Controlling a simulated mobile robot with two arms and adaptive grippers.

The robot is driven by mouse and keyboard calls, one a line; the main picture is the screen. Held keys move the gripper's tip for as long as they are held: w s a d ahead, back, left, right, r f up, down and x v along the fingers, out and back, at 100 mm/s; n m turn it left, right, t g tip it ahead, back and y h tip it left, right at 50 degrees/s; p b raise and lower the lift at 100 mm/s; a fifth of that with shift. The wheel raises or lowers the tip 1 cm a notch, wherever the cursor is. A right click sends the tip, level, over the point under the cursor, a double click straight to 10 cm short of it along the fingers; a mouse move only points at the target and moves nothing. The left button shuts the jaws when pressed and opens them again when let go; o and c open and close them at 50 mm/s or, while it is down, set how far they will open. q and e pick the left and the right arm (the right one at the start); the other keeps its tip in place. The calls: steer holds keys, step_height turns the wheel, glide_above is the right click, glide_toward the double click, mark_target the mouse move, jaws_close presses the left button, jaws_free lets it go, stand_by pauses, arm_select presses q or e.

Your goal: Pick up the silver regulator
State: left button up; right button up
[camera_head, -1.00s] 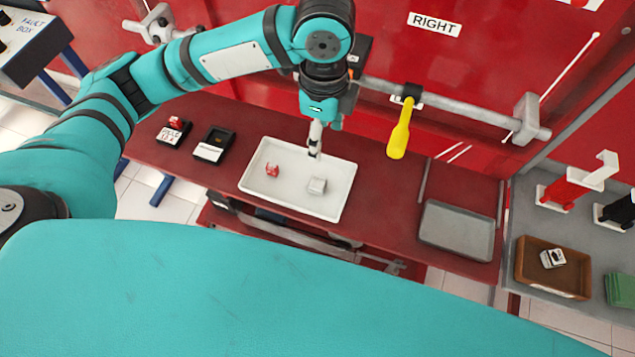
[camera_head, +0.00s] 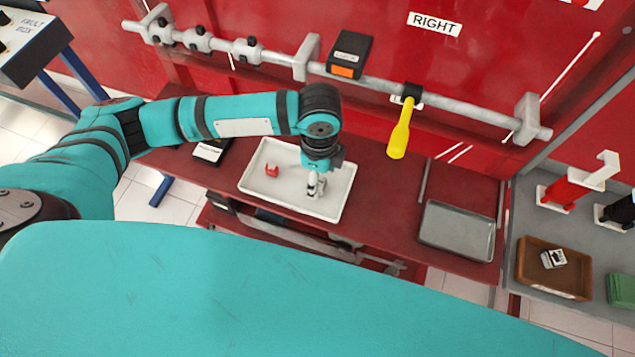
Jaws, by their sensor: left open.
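The silver regulator (camera_head: 321,186) lies in the right part of the white tray (camera_head: 334,212) on the red bench; the gripper covers most of it from above. My left gripper (camera_head: 315,190) is open and points down over the regulator, with its fingers right at it. I cannot tell whether the fingers touch it. A small red part (camera_head: 271,170) lies in the left part of the same tray. My right gripper is not in view.
A grey tray (camera_head: 457,230) lies to the right on the bench. A brown tray (camera_head: 552,267) with a small part in it stands further right. A rail (camera_head: 460,108) with a yellow-handled tool (camera_head: 400,135) runs behind. A black box (camera_head: 212,148) is partly hidden by my arm.

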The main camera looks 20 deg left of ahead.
arm_select(q)
steer(key=shift+f, duration=1.15)
jaws_close()
steer(key=shift+r, duration=0.1)
